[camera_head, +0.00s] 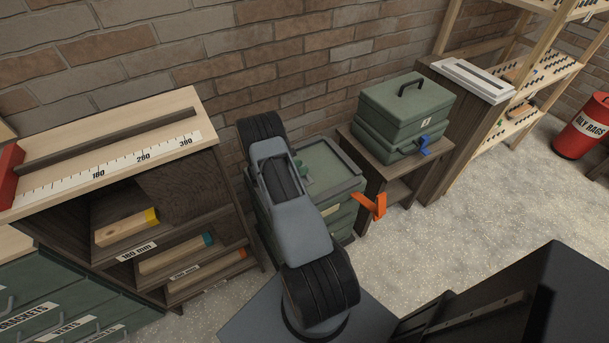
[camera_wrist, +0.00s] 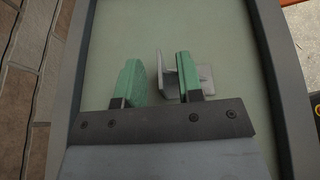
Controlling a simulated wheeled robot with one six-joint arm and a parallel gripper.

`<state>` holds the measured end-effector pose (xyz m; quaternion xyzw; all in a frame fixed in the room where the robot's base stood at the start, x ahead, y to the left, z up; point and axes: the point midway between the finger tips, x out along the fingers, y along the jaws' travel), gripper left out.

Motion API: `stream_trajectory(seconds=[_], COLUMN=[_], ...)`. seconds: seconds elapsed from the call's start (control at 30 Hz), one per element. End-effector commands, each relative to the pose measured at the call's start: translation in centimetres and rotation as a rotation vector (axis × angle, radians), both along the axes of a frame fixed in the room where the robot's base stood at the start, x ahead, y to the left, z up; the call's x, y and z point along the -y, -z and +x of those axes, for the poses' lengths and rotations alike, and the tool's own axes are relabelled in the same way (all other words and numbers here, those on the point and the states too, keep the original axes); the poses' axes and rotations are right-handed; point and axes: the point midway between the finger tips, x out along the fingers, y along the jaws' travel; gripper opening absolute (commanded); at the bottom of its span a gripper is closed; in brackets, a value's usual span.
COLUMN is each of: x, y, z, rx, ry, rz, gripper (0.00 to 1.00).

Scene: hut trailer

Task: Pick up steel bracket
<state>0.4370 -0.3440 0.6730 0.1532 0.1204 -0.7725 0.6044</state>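The steel bracket (camera_wrist: 205,75) is a small grey angled piece. In the wrist view it lies on the pale green top of a green cabinet (camera_head: 345,160), inside its raised rim. My gripper (camera_wrist: 156,68) has two green fingers, wide apart. The right finger overlaps the bracket in the picture, and grey metal shows on both sides of it. The left finger is clear of the bracket. I cannot tell whether the right finger touches it. In the head view my gripper (camera_head: 304,168) is low over the cabinet top, partly behind my arm, and I cannot make out the bracket.
A wooden shelf unit (camera_head: 190,160) stands at the left. An orange bracket-like piece (camera_head: 373,206) sticks out at the cabinet's right. Green cases (camera_head: 400,115) stand on a side table behind it. A brick wall runs along the back.

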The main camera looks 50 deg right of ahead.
Motion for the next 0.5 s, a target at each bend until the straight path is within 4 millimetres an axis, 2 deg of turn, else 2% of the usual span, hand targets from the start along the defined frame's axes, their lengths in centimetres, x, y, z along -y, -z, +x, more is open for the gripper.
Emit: stream_trajectory(seconds=[0.2, 0.47, 0.5], x=[1.8, 2.0, 2.0], y=[0.7, 0.8, 0.8], z=[-0.5, -0.6, -0.6], rx=[0.0, 0.001, 0.001], ry=[0.002, 0.004, 0.004], rz=[0.001, 0.001, 0.001], gripper=[0.34, 0.34, 0.31])
